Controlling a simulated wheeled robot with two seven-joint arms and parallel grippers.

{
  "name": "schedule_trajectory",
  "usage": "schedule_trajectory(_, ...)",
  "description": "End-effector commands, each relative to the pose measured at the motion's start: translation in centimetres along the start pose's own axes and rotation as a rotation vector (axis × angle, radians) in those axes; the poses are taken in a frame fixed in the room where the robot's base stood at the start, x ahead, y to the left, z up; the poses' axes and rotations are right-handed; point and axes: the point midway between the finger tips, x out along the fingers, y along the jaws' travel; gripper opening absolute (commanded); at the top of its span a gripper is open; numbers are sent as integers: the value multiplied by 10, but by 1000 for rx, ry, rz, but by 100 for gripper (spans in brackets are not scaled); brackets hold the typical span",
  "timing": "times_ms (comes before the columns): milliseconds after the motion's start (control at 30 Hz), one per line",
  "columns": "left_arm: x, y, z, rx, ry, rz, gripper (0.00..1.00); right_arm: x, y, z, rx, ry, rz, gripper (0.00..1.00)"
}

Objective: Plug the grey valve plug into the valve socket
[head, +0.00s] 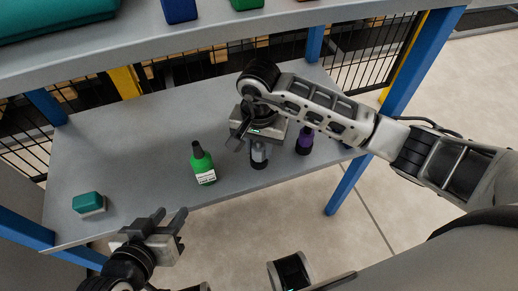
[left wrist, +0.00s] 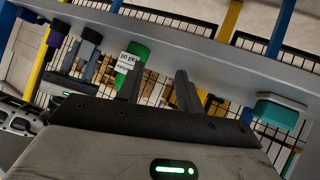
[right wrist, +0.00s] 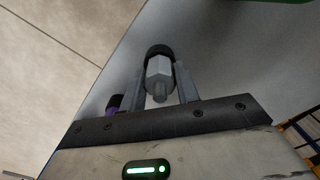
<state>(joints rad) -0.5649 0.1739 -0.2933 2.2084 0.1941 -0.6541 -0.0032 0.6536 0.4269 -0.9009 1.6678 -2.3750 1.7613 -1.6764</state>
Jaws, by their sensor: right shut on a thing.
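The grey valve plug (head: 259,154) is under my right gripper (head: 256,135) on the table, with a black round part around its lower end. In the right wrist view, the plug (right wrist: 159,75) has a hexagonal grey body and a thin stem, and sits between the fingers of my right gripper (right wrist: 168,90), shut on it. Beyond it is the black round part (right wrist: 158,50); I cannot tell whether this is the valve socket or how they join. My left gripper (head: 166,226) is open and empty in front of the table edge; its apart fingers show in the left wrist view (left wrist: 160,88).
A green bottle (head: 202,166) stands left of the plug. A purple part with a black end (head: 304,140) stands to the right. A teal-topped block (head: 88,202) lies near the left end of the table (head: 130,150). An upper shelf (head: 150,38) runs behind.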

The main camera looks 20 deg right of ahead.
Motion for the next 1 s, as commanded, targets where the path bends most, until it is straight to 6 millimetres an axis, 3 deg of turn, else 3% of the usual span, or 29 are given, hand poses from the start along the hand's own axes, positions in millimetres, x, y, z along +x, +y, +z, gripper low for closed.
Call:
schedule_trajectory(333, -3, -2, 3, -1, -39, -8, 36, -38, 2, 1, -2, 4, 0, 9)
schedule_trajectory(800, 0, -6, 7, -8, -77, -21, 36, -34, 76, 104, -5, -1, 1, 9)
schedule_trajectory(1000, -2, -6, 6, -8, -72, -22, 36, -33, 97, 133, -3, -1, 0, 9)
